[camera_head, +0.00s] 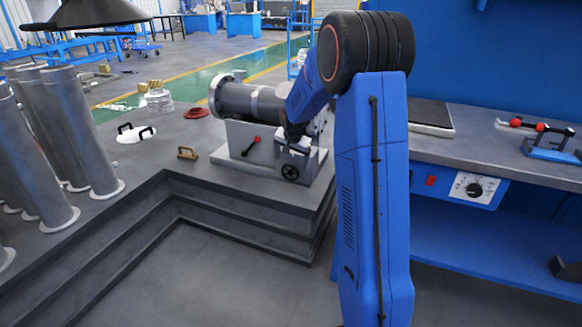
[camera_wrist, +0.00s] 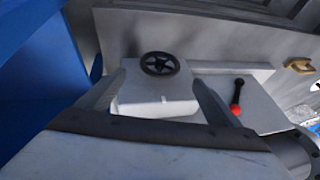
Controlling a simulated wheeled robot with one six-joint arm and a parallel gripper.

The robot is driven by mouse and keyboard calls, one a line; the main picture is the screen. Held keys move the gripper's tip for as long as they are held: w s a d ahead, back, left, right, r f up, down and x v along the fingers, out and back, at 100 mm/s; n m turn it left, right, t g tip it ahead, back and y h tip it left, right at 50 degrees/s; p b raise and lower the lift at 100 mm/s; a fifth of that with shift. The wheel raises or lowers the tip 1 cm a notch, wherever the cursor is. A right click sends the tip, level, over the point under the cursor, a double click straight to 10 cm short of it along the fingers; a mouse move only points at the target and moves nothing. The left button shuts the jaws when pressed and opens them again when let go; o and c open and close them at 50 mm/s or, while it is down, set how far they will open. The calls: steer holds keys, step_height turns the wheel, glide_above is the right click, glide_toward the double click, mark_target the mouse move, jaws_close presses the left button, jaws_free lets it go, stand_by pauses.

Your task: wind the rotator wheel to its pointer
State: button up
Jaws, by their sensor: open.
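The rotator wheel (camera_head: 290,172) is a small black spoked wheel on the front of a light grey gearbox (camera_head: 303,160) at the base of the shell stand. In the wrist view the wheel (camera_wrist: 160,64) shows its rim and spokes beyond the grey box (camera_wrist: 150,105). I cannot make out the pointer for certain; only a faint small mark shows on the box. My gripper (camera_wrist: 160,82) is open, its two fingers either side of the box, with nothing clearly held. The wheel lies ahead of the fingers, apart from them. In the head view my arm partly hides the gripper.
The flanged grey shell (camera_head: 250,102) lies on the stand above the gearbox. A red-knobbed lever (camera_head: 250,146) stands left of the wheel. A brass handle (camera_head: 187,153) and a white lid (camera_head: 136,134) lie on the bench left. Tall grey cylinders (camera_head: 80,130) stand far left.

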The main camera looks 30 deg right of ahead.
steer(key=v, duration=0.7)
steer(key=shift+a, duration=0.1)
